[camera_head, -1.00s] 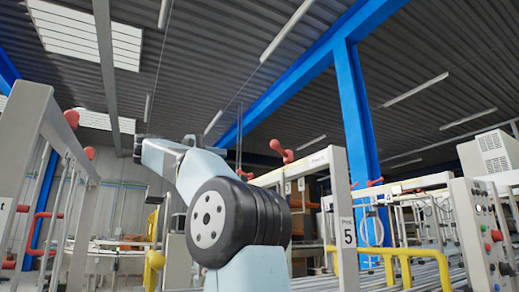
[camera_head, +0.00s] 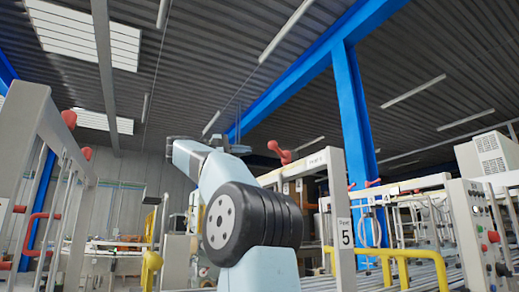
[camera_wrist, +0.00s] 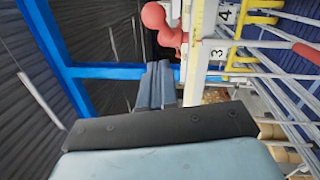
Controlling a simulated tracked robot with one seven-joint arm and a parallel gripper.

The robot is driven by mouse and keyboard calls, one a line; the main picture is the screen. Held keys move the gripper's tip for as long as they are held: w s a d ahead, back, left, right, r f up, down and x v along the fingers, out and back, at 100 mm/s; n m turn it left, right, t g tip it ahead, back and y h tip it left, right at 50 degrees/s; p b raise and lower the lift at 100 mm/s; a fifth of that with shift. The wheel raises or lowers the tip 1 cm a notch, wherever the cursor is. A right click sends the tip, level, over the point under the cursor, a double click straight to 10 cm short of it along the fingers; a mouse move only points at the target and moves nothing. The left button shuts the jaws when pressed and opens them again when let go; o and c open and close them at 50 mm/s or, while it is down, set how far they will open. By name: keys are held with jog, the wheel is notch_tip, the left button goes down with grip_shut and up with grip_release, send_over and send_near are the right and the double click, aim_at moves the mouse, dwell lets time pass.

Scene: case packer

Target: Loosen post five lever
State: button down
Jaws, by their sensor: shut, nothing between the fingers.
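Post five (camera_head: 342,225) is a pale upright marked with a 5, right of my arm in the head view. A red ball-ended lever (camera_head: 280,152) stands on the top rail running back from this post. A red lever (camera_wrist: 163,25) also shows large at the top of the wrist view, beside the pale rail; I cannot tell for sure that it is the same one. My gripper (camera_wrist: 158,72) is shut and empty, its fingertips just below and left of that lever, with a gap in the picture.
A yellow guard rail (camera_head: 400,255) and a control panel (camera_head: 478,235) stand to the right. A pale frame with red knobs (camera_head: 68,118) stands at the left. In the wrist view, posts marked 3 and 4 (camera_wrist: 223,15) and several rods lie right of the lever.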

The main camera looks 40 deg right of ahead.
jog(key=s+d, duration=0.1)
jog(key=s, duration=0.1)
jog(key=s+d+r, duration=0.1)
jog(key=s+d, duration=0.1)
jog(key=shift+d, duration=0.1)
dwell(0.5)
